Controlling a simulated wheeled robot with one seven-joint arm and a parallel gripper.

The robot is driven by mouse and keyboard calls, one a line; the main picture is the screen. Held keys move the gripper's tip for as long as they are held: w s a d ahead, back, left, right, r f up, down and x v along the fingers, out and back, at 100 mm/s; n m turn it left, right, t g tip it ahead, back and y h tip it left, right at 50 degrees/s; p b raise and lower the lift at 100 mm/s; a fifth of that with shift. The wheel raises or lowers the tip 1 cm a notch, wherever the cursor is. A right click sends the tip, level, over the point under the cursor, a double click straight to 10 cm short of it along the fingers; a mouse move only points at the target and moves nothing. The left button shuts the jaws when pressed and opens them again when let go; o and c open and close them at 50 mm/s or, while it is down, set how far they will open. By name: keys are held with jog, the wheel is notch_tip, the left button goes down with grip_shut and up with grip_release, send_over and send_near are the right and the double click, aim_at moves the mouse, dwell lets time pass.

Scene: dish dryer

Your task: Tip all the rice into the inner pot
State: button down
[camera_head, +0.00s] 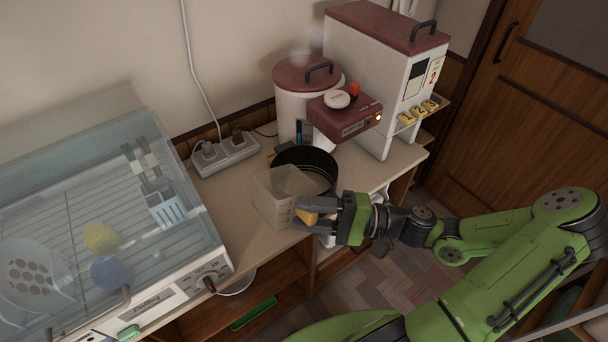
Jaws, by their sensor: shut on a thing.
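The black round inner pot (318,160) stands on the counter with its dark opening facing up. A translucent, box-shaped container (272,196) is just in front of and left of the pot and hides part of its near side. The container looks close to upright. I cannot make out rice in the container or in the pot.
A rice cooker (300,90) with a red lid and a tall white dispenser (370,75) stand behind the pot. A dish dryer (100,230) fills the left side. A power strip (225,155) lies at the wall. The counter (235,215) is bare left of the container.

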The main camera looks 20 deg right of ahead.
jog(key=n+p, duration=0.1)
jog(key=p, duration=0.1)
jog(key=shift+s+a+f+p, duration=0.25)
jog(key=shift+s+a+p, duration=0.1)
jog(key=shift+a, duration=0.05)
jog(key=shift+s+a+f+n+g+h+p, duration=0.2)
jog(key=shift+n+g+h+p, duration=0.1)
jog(key=shift+p, duration=0.4)
jog(key=f, duration=0.1)
jog(key=n+p, duration=0.1)
jog(key=s+f+n+p, duration=0.1)
jog(key=shift+a+f+h, duration=0.3)
jog(key=shift+a, duration=0.1)
jog(key=shift+g, duration=0.3)
